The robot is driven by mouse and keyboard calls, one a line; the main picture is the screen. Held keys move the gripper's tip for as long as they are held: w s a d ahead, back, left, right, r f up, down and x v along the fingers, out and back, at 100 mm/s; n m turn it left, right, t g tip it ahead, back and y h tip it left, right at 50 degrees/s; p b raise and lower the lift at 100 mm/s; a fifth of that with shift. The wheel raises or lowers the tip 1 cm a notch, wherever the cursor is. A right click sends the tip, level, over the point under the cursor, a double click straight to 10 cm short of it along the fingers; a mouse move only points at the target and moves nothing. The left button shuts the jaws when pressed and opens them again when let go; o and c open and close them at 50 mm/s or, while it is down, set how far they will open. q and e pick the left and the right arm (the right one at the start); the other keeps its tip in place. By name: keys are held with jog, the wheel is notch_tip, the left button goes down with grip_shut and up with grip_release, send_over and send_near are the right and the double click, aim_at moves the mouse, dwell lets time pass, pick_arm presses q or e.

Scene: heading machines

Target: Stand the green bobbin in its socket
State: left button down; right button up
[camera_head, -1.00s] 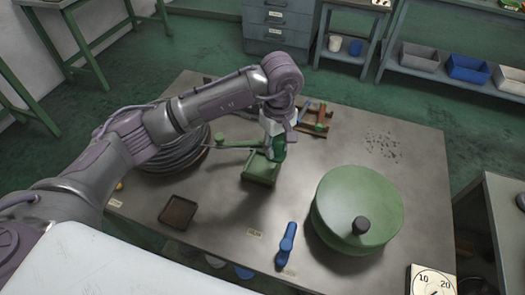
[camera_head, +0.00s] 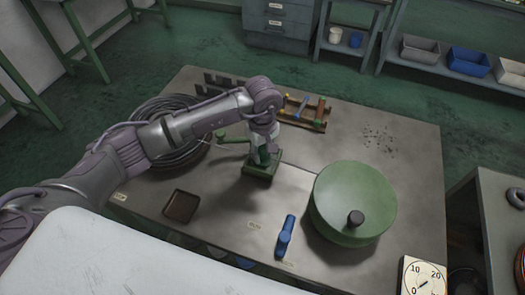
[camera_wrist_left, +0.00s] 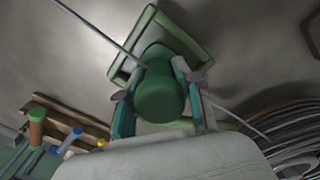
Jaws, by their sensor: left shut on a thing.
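The green bobbin (camera_wrist_left: 160,92) is held between the two fingers of my left gripper (camera_wrist_left: 158,98), which is shut on it. In the head view the bobbin (camera_head: 264,158) shows just below my left gripper (camera_head: 264,150), over the square green socket block (camera_head: 259,170). In the wrist view the socket block's rim (camera_wrist_left: 190,38) shows behind the bobbin. The bobbin's lower end is hidden, so I cannot tell whether it is inside the socket or just above it. My right gripper is not in view.
A wire coil (camera_head: 165,150) lies left of the socket. A rack with coloured pieces (camera_head: 303,113) stands behind it. A large green lidded drum (camera_head: 352,200), a blue tool (camera_head: 285,238) and a brown tray (camera_head: 181,206) are nearer. The bench's right rear is mostly clear.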

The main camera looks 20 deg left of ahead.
pick_arm(q)
jog(key=c, duration=0.8)
grip_release()
jog(key=shift+o, duration=0.2)
jog(key=shift+r, duration=0.1)
notch_tip(320, 180, up, 11)
jog(key=b, duration=0.3)
jog(key=shift+r, duration=0.55)
